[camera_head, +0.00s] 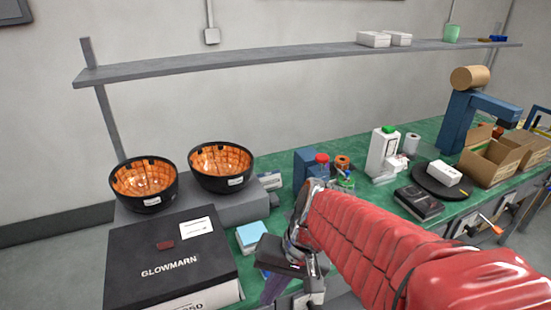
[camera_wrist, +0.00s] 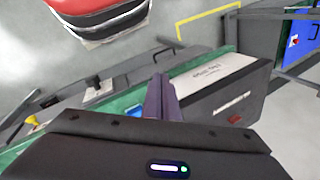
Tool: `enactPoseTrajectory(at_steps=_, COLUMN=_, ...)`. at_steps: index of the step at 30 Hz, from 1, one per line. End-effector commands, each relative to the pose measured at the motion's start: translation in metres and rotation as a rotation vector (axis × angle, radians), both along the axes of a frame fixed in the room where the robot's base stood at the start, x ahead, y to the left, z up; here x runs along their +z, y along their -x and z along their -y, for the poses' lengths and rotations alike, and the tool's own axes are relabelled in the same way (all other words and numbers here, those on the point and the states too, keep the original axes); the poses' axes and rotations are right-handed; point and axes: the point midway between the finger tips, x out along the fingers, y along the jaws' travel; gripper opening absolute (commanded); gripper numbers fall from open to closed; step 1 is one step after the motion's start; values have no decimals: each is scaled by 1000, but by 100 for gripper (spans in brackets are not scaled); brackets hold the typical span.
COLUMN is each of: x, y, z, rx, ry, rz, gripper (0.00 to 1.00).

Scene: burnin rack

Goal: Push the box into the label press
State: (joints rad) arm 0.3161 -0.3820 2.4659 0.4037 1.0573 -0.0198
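A small white box (camera_head: 443,173) lies on a round black plate (camera_head: 420,180) on the green bench at right. Behind it stands a blue machine (camera_head: 457,120) with a tan roll on top, which looks like the label press. A smaller blue device (camera_head: 305,165) with a red knob stands mid-bench, partly behind my arm. My gripper (camera_head: 272,288) points down near the bench's front edge, well left of the white box. Its purple fingers (camera_wrist: 160,98) look together and empty in the wrist view.
A large black GLOWMARN box (camera_head: 140,255) stands at left; it shows in the wrist view (camera_wrist: 250,90). Two dark bowls with orange insides (camera_head: 143,185) stand behind it. A black carton (camera_head: 418,203), white bottle (camera_head: 382,152) and open cardboard boxes (camera_head: 490,165) crowd the right.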

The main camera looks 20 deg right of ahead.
Motion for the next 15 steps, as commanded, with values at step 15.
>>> enactPoseTrajectory(at_steps=15, x=69, y=3, z=-2, rx=360, ry=418, rz=370, gripper=0)
